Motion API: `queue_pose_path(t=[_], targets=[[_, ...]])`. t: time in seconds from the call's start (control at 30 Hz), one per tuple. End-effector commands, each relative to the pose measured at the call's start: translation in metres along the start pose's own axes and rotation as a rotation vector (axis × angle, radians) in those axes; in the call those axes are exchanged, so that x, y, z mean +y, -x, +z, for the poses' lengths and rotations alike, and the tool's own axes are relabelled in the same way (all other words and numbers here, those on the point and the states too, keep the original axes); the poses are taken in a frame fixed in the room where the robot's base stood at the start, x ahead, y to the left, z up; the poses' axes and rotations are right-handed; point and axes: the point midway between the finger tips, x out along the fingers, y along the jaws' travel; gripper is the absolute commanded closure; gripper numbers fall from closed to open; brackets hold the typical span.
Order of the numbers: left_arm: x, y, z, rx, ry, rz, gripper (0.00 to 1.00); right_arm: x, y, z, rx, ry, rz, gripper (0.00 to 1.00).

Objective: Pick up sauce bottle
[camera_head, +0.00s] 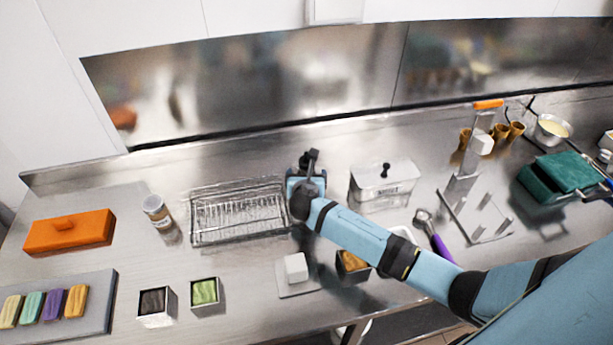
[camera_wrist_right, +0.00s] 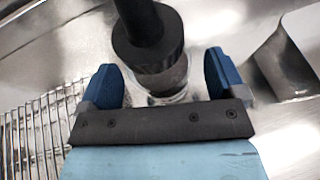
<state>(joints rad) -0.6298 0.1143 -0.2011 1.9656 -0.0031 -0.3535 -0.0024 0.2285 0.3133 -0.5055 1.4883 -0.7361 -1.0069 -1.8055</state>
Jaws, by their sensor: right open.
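The sauce bottle (camera_wrist_right: 150,45) has a dark cap with a dark stem. A clear, brownish body shows below the cap in the right wrist view. My right gripper (camera_wrist_right: 163,82) is open, with one blue fingertip on each side of the bottle's lower part. Whether the fingers touch it cannot be told. In the head view my right gripper (camera_head: 306,172) is over the counter between the wire rack and the lidded steel container. Only the dark top (camera_head: 311,156) of the bottle shows behind it. My left gripper is not in view.
The wire rack (camera_head: 238,213) is just left of the gripper. The lidded steel container (camera_head: 384,183) is to its right. A white block (camera_head: 296,267) and small square tins (camera_head: 204,293) stand in front. A spice jar (camera_head: 156,210) and an orange box (camera_head: 70,231) are farther left.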

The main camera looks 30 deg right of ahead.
Motion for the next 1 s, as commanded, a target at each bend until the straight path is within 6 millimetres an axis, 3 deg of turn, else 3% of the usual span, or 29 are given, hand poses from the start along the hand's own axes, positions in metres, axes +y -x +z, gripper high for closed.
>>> queue_pose_path(t=[0.27, 0.5, 0.83, 1.0], targets=[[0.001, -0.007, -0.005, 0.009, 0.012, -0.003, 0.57, 0.000, -0.004, -0.001, 0.000, 0.000, 0.001, 0.11], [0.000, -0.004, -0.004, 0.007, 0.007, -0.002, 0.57, 0.000, -0.003, -0.001, 0.000, 0.000, 0.001, 0.64], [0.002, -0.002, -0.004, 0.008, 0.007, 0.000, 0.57, 0.000, -0.003, 0.002, -0.001, -0.001, 0.001, 0.64], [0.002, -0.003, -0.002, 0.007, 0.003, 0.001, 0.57, 0.000, 0.002, 0.014, -0.003, -0.003, 0.002, 0.64]])
